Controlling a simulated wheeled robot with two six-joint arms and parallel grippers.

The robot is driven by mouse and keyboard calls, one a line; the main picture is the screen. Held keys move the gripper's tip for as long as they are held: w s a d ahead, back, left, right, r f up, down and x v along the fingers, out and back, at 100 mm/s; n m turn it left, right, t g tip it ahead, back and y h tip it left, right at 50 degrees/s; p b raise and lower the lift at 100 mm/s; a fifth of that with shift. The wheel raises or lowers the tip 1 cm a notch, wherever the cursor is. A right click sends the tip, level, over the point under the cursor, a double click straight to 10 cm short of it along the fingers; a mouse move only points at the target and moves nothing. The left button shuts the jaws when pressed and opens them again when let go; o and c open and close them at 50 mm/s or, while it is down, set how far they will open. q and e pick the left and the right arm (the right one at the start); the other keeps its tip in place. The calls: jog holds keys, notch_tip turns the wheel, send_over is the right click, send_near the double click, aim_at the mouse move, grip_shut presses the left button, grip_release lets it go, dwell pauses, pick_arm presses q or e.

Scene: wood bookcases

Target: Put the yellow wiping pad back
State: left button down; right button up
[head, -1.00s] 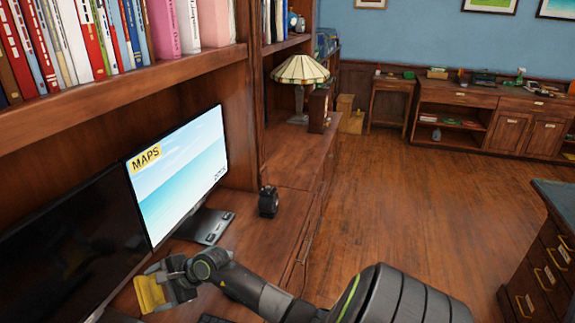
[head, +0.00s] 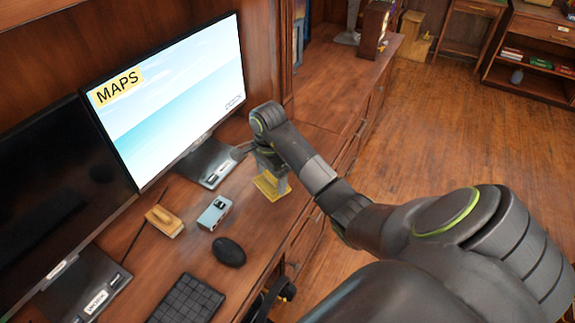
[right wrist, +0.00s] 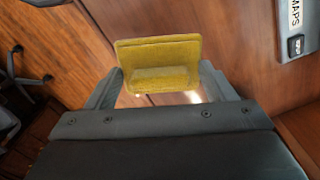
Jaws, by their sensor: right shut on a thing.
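The yellow wiping pad (head: 270,187) is at the right part of the desk, beside the monitor stand. My right gripper (head: 269,165) is shut on it from above. In the right wrist view the yellow pad (right wrist: 158,52) sits between the two fingers of my right gripper (right wrist: 158,88). Whether the pad touches the desk top, I cannot tell. My left gripper is not in view.
On the desk (head: 185,262) are a tan block with a yellowish base (head: 164,221), a light blue box-like item (head: 215,212), a black mouse (head: 229,251) and a keyboard (head: 187,300). The lit MAPS monitor (head: 170,100) stands behind.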

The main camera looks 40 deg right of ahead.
aim_at(272, 190)
notch_tip(272, 190, down, 4)
jog(key=b, duration=0.4)
jog(key=shift+s+a+f+b, duration=0.1)
jog(key=shift+a+f+b, duration=0.1)
jog(key=shift+b, duration=0.1)
jog(key=shift+d+f+b, duration=0.15)
jog(key=shift+f+b, duration=0.25)
jog(key=shift+f, duration=0.2)
notch_tip(272, 190, down, 3)
jog(key=shift+f, duration=0.55)
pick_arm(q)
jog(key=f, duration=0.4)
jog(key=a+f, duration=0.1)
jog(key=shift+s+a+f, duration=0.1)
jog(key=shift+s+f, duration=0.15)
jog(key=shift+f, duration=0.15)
pick_arm(e)
jog(key=shift+f+b, duration=0.15)
jog(key=shift+b, duration=0.15)
jog(key=o, duration=0.9)
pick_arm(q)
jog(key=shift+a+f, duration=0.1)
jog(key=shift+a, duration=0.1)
